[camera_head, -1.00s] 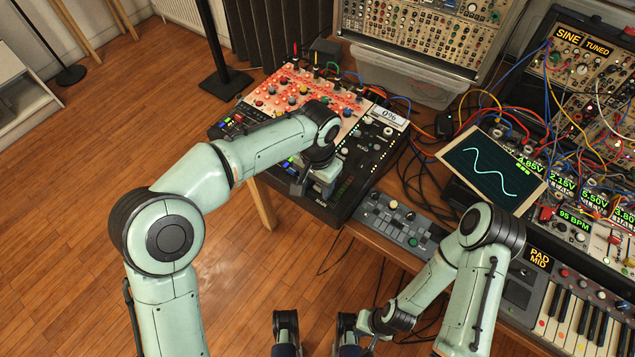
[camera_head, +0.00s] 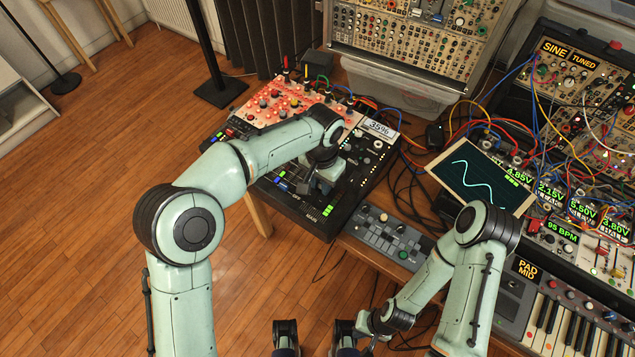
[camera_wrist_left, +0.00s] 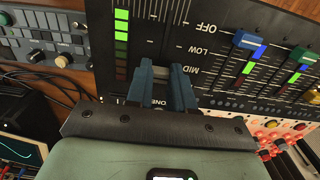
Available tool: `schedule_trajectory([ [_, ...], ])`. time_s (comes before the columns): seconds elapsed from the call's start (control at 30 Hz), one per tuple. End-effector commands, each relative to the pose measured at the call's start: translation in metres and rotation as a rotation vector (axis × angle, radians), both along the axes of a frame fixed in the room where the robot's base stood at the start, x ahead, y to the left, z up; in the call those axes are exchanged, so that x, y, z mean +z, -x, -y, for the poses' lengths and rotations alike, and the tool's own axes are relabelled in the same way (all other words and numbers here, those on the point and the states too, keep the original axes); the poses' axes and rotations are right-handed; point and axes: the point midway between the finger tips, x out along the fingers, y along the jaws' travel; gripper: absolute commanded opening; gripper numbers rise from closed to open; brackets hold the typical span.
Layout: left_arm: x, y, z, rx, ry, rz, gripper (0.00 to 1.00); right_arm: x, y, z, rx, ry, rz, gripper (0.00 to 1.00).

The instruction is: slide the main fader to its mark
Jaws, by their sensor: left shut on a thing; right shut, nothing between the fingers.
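The black mixer (camera_head: 372,172) stands on the table and has a white display (camera_head: 379,128) that reads 35%. Its MAIN label and lit green meter show just below my left gripper (camera_head: 312,188). In the left wrist view, my left gripper (camera_wrist_left: 166,78) has its two blue fingers shut on the main fader's cap, which they mostly hide. The scale beside the slot reads OFF, LOW and MID (camera_wrist_left: 190,69), and the fingers are near MID. My right gripper (camera_head: 366,326) is low in the head view, shut and empty, away from the mixer.
Other faders with blue (camera_wrist_left: 247,40) and green caps sit beside the gripper in the left wrist view. A small grey controller (camera_head: 388,236), a tilted wave screen (camera_head: 482,176), loose cables and a keyboard (camera_head: 565,325) lie to the right. Open wooden floor (camera_head: 90,210) is at left.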

Motion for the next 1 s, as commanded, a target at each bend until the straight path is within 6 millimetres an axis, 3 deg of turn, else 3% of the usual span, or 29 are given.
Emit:
schedule_trajectory([
  [0.2, -0.001, 0.000, -0.001, 0.001, -0.003, -0.002, 0.00, -0.001, 0.001, 0.000, 0.001, -0.001, -0.003, 0.00],
  [0.23, -0.001, 0.000, -0.001, 0.001, -0.003, -0.002, 0.25, -0.001, 0.001, 0.000, 0.001, -0.001, -0.003, 0.00],
  [0.3, -0.001, 0.000, -0.001, 0.001, -0.002, -0.001, 0.48, -0.001, 0.001, 0.000, 0.001, -0.001, -0.003, 0.00],
  [0.67, 0.003, 0.000, -0.001, 0.000, -0.001, 0.000, 0.49, -0.001, 0.001, 0.000, 0.001, -0.001, -0.002, 0.00],
  [0.77, 0.014, 0.000, -0.001, 0.000, -0.001, 0.002, 0.49, 0.001, 0.000, 0.000, 0.001, -0.001, -0.002, 0.00],
  [1.0, 0.067, -0.001, 0.000, 0.001, 0.000, 0.004, 0.49, 0.010, -0.002, 0.000, 0.000, -0.001, 0.002, 0.00],
])
